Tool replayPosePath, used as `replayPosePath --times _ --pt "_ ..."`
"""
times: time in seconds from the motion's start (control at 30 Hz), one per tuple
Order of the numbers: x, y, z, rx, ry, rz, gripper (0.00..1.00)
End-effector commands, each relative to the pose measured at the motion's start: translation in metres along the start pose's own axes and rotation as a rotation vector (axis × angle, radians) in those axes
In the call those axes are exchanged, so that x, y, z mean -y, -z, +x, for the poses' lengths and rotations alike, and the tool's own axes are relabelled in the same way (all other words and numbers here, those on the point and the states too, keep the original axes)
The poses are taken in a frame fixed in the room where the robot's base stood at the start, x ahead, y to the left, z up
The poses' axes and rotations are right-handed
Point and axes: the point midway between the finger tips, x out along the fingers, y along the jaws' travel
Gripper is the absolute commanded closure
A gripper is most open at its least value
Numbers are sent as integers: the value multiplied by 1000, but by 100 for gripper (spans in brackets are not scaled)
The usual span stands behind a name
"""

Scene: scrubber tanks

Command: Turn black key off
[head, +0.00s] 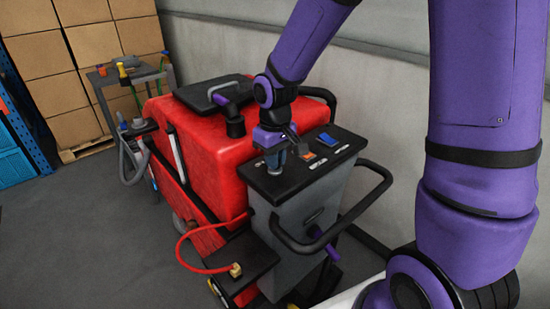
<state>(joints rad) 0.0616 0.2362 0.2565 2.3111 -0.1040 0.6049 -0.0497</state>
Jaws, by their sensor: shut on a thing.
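A red floor scrubber (205,130) stands in the middle of the head view. Its black control panel (265,184) tops a grey rear column. My gripper (284,160) points down at the left part of this panel, with its fingers low at the surface. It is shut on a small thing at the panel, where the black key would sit. The fingers hide the key, so its turn position cannot be seen.
An orange switch (308,155) and a blue switch (327,139) lie just right of my gripper. A black handlebar (378,200) loops around the column. A red hose (185,257) hangs at the left. A grey wall stands behind; open floor lies left.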

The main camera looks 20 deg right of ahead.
Motion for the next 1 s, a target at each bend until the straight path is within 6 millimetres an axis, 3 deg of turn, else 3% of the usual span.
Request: replayPosePath --times 0.37,0.4,0.5,0.83,1.0 --pt "0 1 -1 -3 -1 -7 100" --pt "0 1 -1 -3 -1 -7 84" --pt "0 1 -1 -2 -1 -7 61" --pt "0 0 -3 -2 -1 -6 61" --pt "0 1 -22 -6 -3 -6 61"
